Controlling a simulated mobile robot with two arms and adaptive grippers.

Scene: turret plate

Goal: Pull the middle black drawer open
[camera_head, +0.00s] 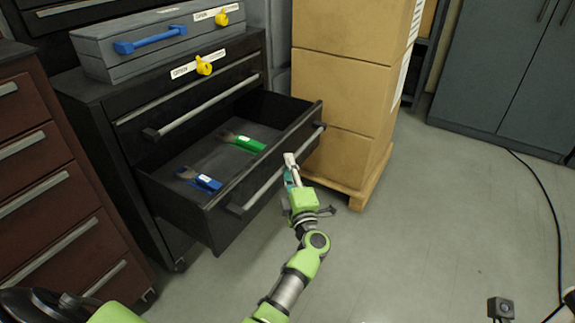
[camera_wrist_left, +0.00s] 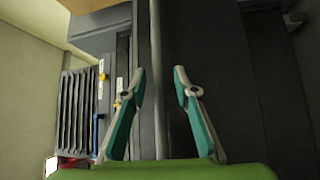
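The black drawer (camera_head: 223,230) of the black cabinet is pulled far out in the head view. Its long bar handle (camera_head: 265,186) runs across its front. Inside lie a tool with a blue handle (camera_head: 207,183) and one with a green handle (camera_head: 250,144). My left gripper (camera_head: 291,165) is at the drawer front, near the right half of the handle. In the left wrist view its two teal fingers (camera_wrist_left: 159,71) are spread, with the handle bar (camera_wrist_left: 157,110) in line between them. Contact with the bar cannot be told. My right gripper is not in view.
A closed drawer (camera_head: 200,105) sits above the open one. A grey toolbox (camera_head: 160,45) stands on the cabinet. A brown drawer cabinet (camera_head: 40,190) is at left. Stacked boxes (camera_head: 340,100) on a pallet (camera_head: 360,194) stand close right of the drawer. Floor (camera_head: 440,210) at right is mostly clear.

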